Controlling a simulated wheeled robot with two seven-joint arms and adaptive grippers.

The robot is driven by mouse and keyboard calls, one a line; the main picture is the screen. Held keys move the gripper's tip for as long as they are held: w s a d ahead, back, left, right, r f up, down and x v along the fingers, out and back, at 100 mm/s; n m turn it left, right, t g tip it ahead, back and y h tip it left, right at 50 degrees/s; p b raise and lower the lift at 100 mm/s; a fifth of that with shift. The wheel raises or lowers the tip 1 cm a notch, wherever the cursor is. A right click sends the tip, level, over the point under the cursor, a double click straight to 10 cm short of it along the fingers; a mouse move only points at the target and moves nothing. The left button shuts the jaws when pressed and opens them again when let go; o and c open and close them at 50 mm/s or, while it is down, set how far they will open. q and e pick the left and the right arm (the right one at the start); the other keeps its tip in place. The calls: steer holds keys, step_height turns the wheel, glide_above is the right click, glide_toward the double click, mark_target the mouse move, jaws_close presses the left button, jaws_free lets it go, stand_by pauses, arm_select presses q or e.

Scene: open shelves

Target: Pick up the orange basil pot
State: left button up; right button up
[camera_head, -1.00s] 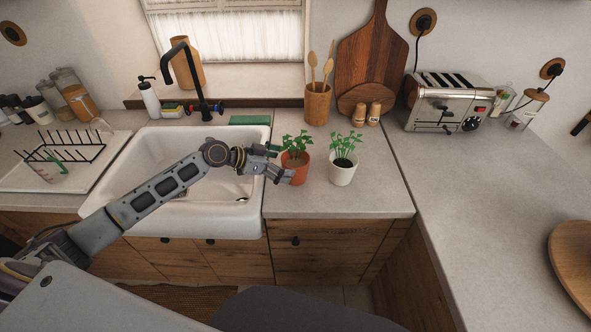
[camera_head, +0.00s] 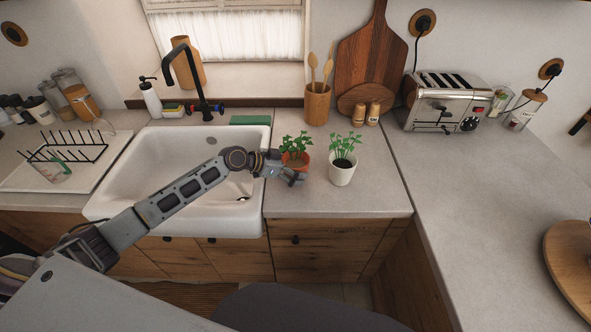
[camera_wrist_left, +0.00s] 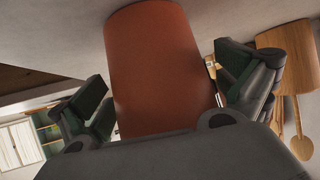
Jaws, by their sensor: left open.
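The orange basil pot (camera_head: 302,161) stands upright on the counter just right of the sink, with green leaves on top. My left gripper (camera_head: 288,173) is at its near left side and hides part of its lower body. In the left wrist view the orange pot (camera_wrist_left: 158,65) fills the middle, with one open finger of my left gripper (camera_wrist_left: 165,78) on each side. I cannot tell whether either finger touches it. My right gripper is not in view.
A white pot (camera_head: 342,172) with a similar plant stands close on the right of the orange pot. The white sink (camera_head: 128,203) lies under my left arm. A wooden utensil holder (camera_head: 317,104) stands behind. The counter (camera_head: 375,195) right of the white pot is clear.

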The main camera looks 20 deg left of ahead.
mark_target(296, 165)
arm_select(q)
steer(key=c, duration=1.3)
steer(key=shift+w+r, duration=0.1)
steer(key=shift+c, duration=0.4)
steer(key=shift+r, duration=0.1)
steer(key=shift+r+b, duration=0.6)
steer(key=shift+r, duration=4.35)
